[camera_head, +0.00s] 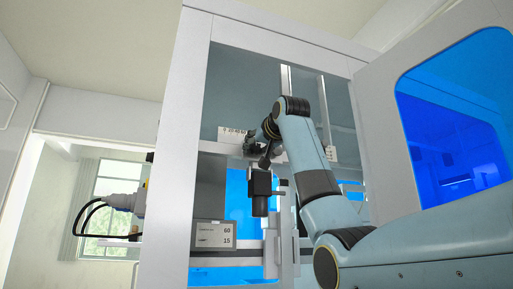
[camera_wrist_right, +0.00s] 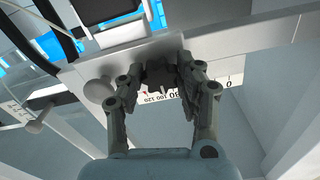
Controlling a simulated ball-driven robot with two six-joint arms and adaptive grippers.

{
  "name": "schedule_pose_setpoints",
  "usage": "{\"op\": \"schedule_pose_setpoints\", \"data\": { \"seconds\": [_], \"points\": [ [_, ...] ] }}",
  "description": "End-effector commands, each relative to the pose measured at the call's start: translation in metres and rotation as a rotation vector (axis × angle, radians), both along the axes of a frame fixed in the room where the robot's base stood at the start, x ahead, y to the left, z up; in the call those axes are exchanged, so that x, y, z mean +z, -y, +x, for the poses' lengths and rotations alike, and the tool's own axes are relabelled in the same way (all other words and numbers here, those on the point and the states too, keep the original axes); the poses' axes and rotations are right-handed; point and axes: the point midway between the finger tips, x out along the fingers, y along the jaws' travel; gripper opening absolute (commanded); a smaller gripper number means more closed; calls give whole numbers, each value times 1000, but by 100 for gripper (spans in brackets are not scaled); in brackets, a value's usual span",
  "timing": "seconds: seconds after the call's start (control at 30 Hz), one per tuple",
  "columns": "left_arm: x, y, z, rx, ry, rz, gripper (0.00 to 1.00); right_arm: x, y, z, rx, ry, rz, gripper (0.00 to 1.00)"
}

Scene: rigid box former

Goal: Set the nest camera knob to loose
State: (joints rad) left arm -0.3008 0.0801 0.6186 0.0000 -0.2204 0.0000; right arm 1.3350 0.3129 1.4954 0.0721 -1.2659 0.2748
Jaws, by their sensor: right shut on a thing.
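My right gripper (camera_head: 252,143) reaches up inside the open machine, beside a small white label. In the wrist view its two fingers (camera_wrist_right: 161,80) close around a dark, lobed knob (camera_wrist_right: 160,74). The fingers cover parts of the knob's sides. A white dial plate (camera_wrist_right: 175,95) with black numbers, including 0, 30, 100 and 120, shows behind and between the fingers. In the head view the knob is hidden by the gripper, and which mark it points to cannot be told. A black camera-like body (camera_head: 261,191) hangs below the gripper. My left gripper is not in view.
A small display (camera_head: 214,235) reading 60 and 15 stands below left. The open door with a blue window (camera_head: 455,120) is on the right. In the wrist view a round grey knob (camera_wrist_right: 98,91) sits close left of the fingers. Vertical rails stand behind.

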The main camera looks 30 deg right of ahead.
Motion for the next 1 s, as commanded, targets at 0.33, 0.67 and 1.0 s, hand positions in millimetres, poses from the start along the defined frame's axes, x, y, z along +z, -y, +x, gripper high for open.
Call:
{"op": "schedule_pose_setpoints", "data": {
  "seconds": [0.33, 0.67, 1.0],
  "points": [
    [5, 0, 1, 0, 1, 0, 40, 1, 0, 0, 0, -17, -75, 3],
    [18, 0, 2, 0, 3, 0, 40, 2, 0, 0, 0, -77, -326, 3],
    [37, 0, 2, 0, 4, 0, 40, 3, 0, 0, 0, -153, -641, 3]
  ]
}}
